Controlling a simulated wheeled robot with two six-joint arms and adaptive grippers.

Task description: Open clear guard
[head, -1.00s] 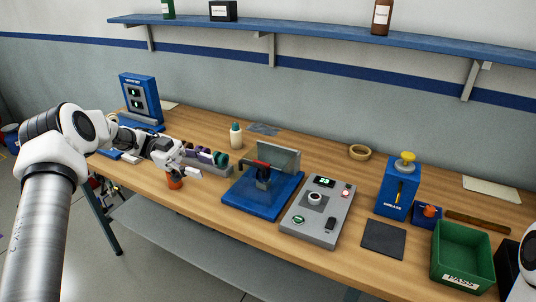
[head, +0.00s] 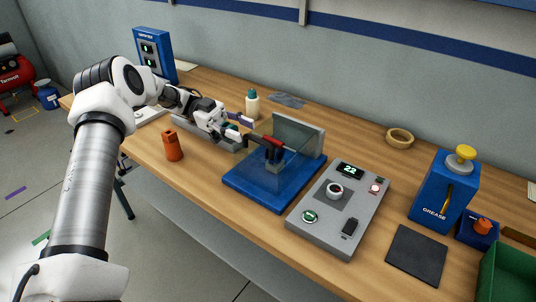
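The clear guard (head: 244,165) is a see-through cover over the blue base (head: 262,190) of a fixture, with a grey upright plate (head: 298,132) at its back. A red and black bar, seemingly the guard's handle (head: 268,142), lies across it near the top. Some of the guard's edges are hard to make out. My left gripper (head: 240,130) is just left of the bar, its fingers apart and pointing toward it. I cannot tell whether a finger touches the bar. My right gripper is out of view.
A grey control box (head: 338,210) stands right of the fixture. A blue grease dispenser (head: 440,192) and dark pad (head: 415,255) lie further right.

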